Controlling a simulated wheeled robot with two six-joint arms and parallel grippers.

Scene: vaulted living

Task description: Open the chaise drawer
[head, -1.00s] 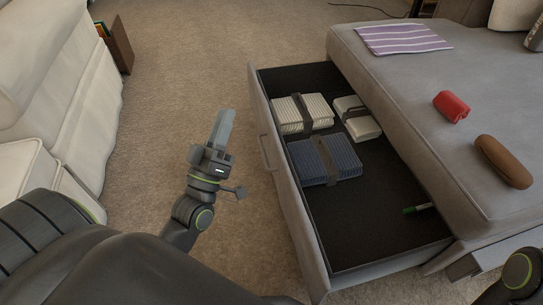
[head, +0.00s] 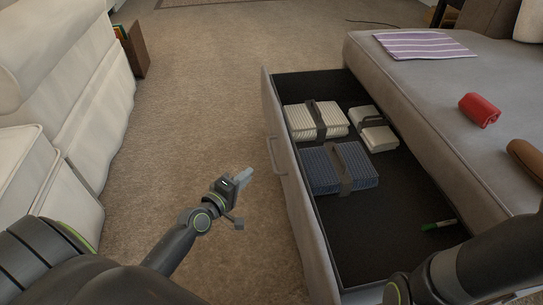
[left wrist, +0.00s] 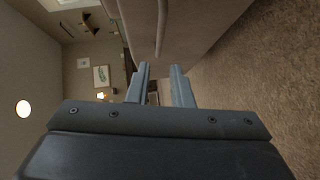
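The chaise drawer (head: 306,226) is pulled well out of the grey chaise (head: 425,110), with its dark inside showing. Its bar handle (head: 275,156) is on the front panel, facing left; it also shows in the left wrist view (left wrist: 162,28). My left gripper (head: 244,177) is left of the drawer front, apart from the handle. In the left wrist view its two fingers (left wrist: 161,72) stand apart with nothing between them. My right arm comes in at the lower right; its gripper is out of view.
The drawer holds a white striped bundle (head: 312,119), a small white bundle (head: 374,131), a blue bundle (head: 331,167) and a green marker (head: 438,225). On the chaise lie a striped cloth (head: 426,44), a red roll (head: 480,110) and a brown case (head: 527,158). Carpet (head: 190,110) is clear left of the drawer.

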